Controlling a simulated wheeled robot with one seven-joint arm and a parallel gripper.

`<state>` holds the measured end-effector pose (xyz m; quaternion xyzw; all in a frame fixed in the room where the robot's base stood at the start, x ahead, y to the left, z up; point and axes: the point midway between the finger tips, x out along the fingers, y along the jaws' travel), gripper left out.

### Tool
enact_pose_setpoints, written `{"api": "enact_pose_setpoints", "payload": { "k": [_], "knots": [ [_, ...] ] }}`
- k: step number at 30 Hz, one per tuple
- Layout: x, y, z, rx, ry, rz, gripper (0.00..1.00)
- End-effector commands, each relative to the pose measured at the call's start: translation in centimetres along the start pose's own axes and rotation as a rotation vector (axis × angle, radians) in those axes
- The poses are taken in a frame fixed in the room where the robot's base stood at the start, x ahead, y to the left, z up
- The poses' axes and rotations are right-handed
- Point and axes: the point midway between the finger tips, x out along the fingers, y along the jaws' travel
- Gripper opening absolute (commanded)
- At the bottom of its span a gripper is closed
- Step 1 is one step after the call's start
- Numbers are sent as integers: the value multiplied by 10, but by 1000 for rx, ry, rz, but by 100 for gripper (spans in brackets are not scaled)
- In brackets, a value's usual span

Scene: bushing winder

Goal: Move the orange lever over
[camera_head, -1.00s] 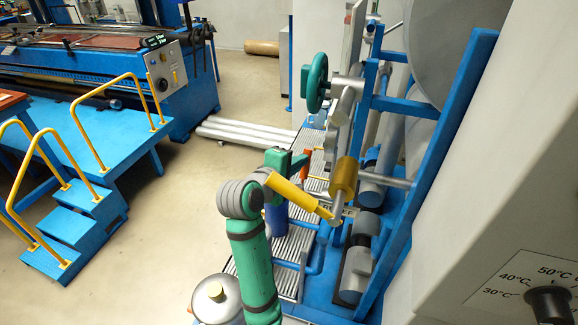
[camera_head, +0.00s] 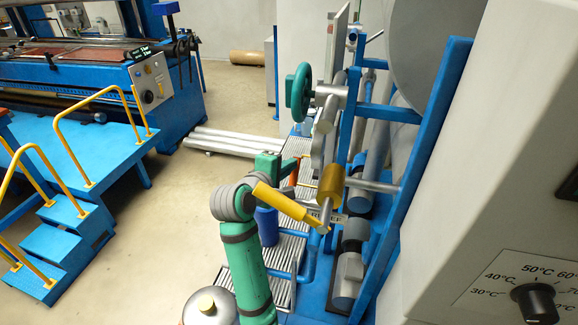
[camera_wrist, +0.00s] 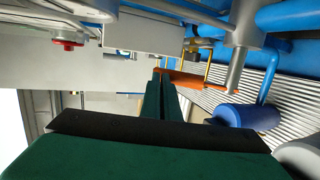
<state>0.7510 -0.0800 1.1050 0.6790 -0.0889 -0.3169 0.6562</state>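The orange lever (camera_wrist: 205,82) shows in the wrist view as a flat orange bar, running right from just beyond my fingertips. In the head view only a small part of the orange lever (camera_head: 294,172) shows, beside the green end of my arm. My gripper (camera_wrist: 163,76) has its two dark green fingers together, with no clear gap between them. The fingertips are at the lever's left end. I cannot tell whether they touch it. Nothing shows held between them. In the head view the fingertips are hard to make out.
A yellow handle (camera_head: 285,203) crosses close to my arm. A green handwheel (camera_head: 299,92) and blue frame (camera_head: 425,150) stand to the right. A blue cylinder (camera_wrist: 248,116) lies right of the lever in the wrist view. Open floor (camera_head: 180,220) lies left of my arm.

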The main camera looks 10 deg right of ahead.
Motion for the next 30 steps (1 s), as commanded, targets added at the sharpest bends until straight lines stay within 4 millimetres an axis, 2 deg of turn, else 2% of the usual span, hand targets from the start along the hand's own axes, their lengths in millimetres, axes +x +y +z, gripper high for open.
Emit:
{"api": "enact_pose_setpoints", "payload": {
  "k": [5,8,15,21,25,30],
  "knots": [
    [-6,-1,0,-1,0,-2,0],
    [-20,-1,-1,-1,2,0,0],
    [-66,0,-1,0,3,3,0],
    [-96,0,0,0,1,3,0],
    [-107,0,0,1,2,2,0],
    [-110,-1,0,0,1,1,0]
  ]
}}
